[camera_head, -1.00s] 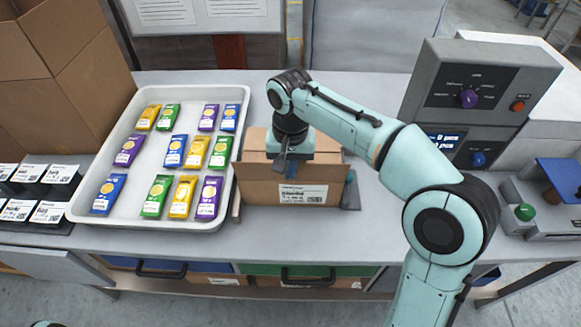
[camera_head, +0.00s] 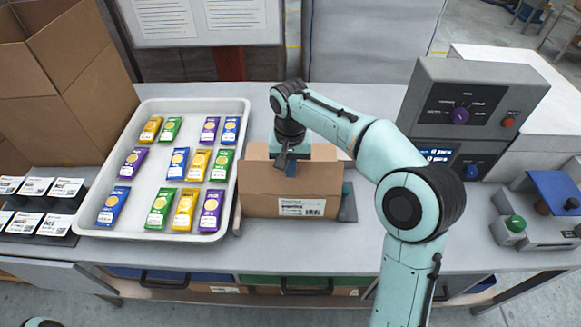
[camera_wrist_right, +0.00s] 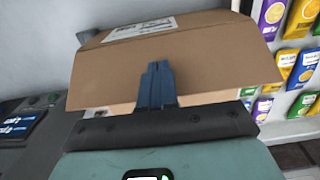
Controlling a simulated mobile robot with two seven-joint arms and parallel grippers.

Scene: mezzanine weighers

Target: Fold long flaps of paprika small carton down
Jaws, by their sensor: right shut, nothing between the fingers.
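The small brown carton (camera_head: 262,203) stands on the bench right of the white tray, a white label on its front. A paler brown strip of it shows behind the front panel's top edge; I cannot tell whether that is a flap or the top. My right gripper (camera_head: 287,165) is shut and empty, pointing down at the upper front of the carton. In the right wrist view, the blue fingers (camera_wrist_right: 156,86) lie in front of a broad brown panel of the carton (camera_wrist_right: 215,62); contact cannot be told. My right wrist hides part of the carton's top. My left gripper is out of view.
A white tray (camera_head: 148,105) of several coloured packets stands close left of the carton. A large open box (camera_head: 70,75) is at the back left, with label stacks (camera_head: 45,205) in front. A grey weigher (camera_head: 470,120) stands right.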

